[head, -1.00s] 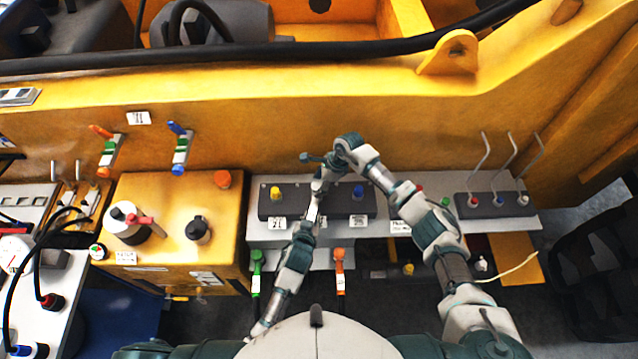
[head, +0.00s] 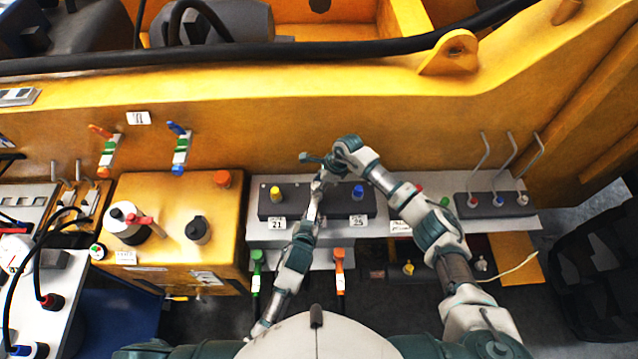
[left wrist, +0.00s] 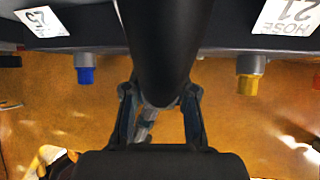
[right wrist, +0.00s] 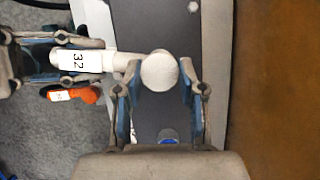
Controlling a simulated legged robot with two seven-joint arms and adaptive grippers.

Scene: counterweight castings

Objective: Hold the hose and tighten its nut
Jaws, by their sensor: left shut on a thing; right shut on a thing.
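A pale hose end with a label reading 32 (right wrist: 85,61) shows at the left of the right wrist view. My left gripper (right wrist: 62,57) is shut on it. A round pale grey nut (right wrist: 160,70) sits at its other end, between the fingers of my right gripper (right wrist: 160,92), which is shut on it. In the left wrist view a thick dark cylinder (left wrist: 160,45) passes in front of my left gripper (left wrist: 160,98) and hides its grip. In the head view my left gripper (head: 315,203) is just below my right gripper (head: 320,177); the nut is hidden there.
The dark block (head: 328,203) carries a yellow fitting (head: 275,193) and a blue fitting (head: 358,192), one on each side of my grippers. Green (head: 257,260) and orange (head: 339,257) handles stand below. A yellow machine wall (head: 330,140) rises behind.

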